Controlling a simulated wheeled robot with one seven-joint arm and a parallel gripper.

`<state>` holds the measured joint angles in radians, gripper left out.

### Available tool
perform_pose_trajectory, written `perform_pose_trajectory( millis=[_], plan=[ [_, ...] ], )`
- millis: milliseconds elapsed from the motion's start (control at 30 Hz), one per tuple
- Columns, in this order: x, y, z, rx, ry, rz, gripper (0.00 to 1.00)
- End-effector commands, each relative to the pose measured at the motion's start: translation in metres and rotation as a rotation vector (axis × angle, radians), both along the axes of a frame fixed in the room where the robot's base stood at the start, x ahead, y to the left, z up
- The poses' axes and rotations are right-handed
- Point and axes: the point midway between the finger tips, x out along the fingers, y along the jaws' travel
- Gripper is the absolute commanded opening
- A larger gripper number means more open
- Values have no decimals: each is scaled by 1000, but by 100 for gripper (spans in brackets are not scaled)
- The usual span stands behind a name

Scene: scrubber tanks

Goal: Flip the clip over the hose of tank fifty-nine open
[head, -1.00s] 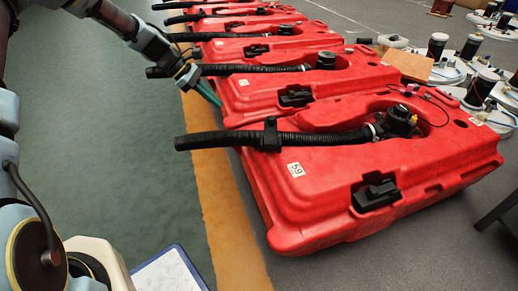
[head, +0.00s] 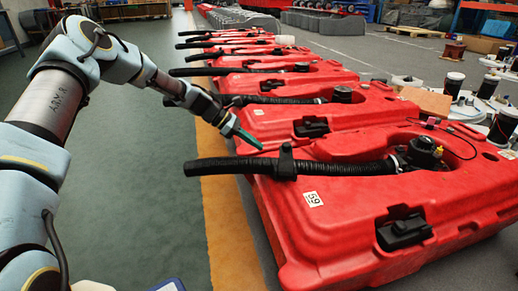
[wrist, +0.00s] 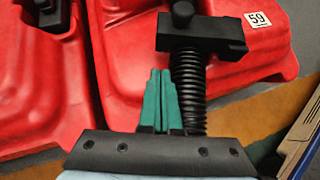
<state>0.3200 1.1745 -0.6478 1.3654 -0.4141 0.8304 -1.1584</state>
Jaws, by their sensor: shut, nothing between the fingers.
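Tank fifty-nine (head: 380,205) is the nearest red tank, with a white "59" label (head: 313,199) that also shows in the wrist view (wrist: 258,20). Its black ribbed hose (head: 225,167) runs across the top and sticks out past the left edge. The black clip (head: 286,163) sits across the hose beside the label and looks closed over it; in the wrist view the clip (wrist: 205,34) is a bar with a rounded knob on top. My gripper (head: 250,139), with green fingers, is shut and empty, just behind and left of the clip, apart from it. In the wrist view its fingertips (wrist: 160,75) point beside the hose.
More red tanks (head: 290,85) with hoses stand in a row behind. Round white lids with black canisters (head: 455,85) lie to the right.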

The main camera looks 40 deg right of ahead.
Motion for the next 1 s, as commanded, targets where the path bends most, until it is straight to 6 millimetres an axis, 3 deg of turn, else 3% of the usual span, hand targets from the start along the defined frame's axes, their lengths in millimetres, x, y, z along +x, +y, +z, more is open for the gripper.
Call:
perform_pose_trajectory(
  millis=[100, 400, 1000],
  plan=[
    [-13, -13, -20, 1, 2, -1, 0],
    [-35, -40, -46, 0, 0, -1, 0],
    [-40, -46, -48, -3, -5, 1, 0]
  ],
)
